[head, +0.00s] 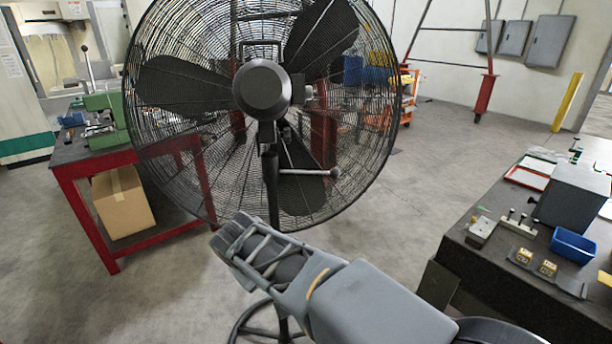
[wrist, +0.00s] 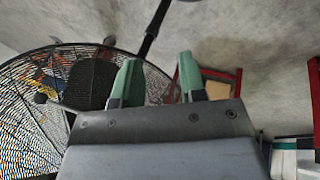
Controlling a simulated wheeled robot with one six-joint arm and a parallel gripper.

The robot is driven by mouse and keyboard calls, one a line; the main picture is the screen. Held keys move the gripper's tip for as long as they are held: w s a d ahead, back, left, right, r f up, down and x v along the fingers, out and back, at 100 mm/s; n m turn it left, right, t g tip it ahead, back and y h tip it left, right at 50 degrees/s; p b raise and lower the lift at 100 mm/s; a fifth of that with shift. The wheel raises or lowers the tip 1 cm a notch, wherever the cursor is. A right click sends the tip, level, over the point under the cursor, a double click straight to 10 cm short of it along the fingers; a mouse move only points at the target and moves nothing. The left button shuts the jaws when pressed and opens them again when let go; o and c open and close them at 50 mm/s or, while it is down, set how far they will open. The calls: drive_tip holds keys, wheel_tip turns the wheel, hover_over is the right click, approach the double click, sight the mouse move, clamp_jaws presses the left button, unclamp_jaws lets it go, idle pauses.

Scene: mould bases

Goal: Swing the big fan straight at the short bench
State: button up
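The big fan (head: 262,92) fills the upper middle of the head view, on a dark stand. Its motor housing faces me. A lever with a round knob (head: 335,173) sticks out right of its post. In the wrist view, the fan cage (wrist: 45,110) is at the left. My gripper (head: 232,236) is just below the cage in the head view. In the wrist view, my gripper (wrist: 160,78) has its green fingers apart with nothing seen held. A red-framed bench (head: 75,172) stands left, a dark-topped bench (head: 475,250) right. I cannot tell which is the short bench.
A cardboard box (head: 123,200) sits on the red bench's lower shelf. A blue bin (head: 573,246) and small parts lie on the dark bench. A yellow post (head: 567,102) stands at the back right. Grey floor (head: 420,150) is clear between fan and dark bench.

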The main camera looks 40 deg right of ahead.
drive_tip(key=w+d+r+g+h+b, duration=0.1)
drive_tip(key=w+d+h+b, duration=0.35)
drive_tip(key=d, duration=0.75)
drive_tip(key=n+t+h, duration=0.1)
drive_tip(key=n+h, duration=0.1)
drive_tip(key=h, duration=0.7)
approach(324, 173)
drive_tip(key=d, duration=0.3)
drive_tip(key=w+d+p, duration=0.1)
drive_tip(key=d, duration=0.2)
drive_tip(key=d+p, duration=0.1)
drive_tip(key=d, duration=0.2)
drive_tip(key=shift+w+f, duration=0.1)
drive_tip(key=shift+w, duration=0.05)
drive_tip(key=shift+w+d+p, duration=0.15)
drive_tip(key=shift+d+p, duration=0.2)
drive_tip(key=shift+d, duration=0.4)
drive_tip(key=shift+c, duration=0.3)
drive_tip(key=shift+f, duration=0.1)
clamp_jaws()
drive_tip(key=shift+a, duration=0.1)
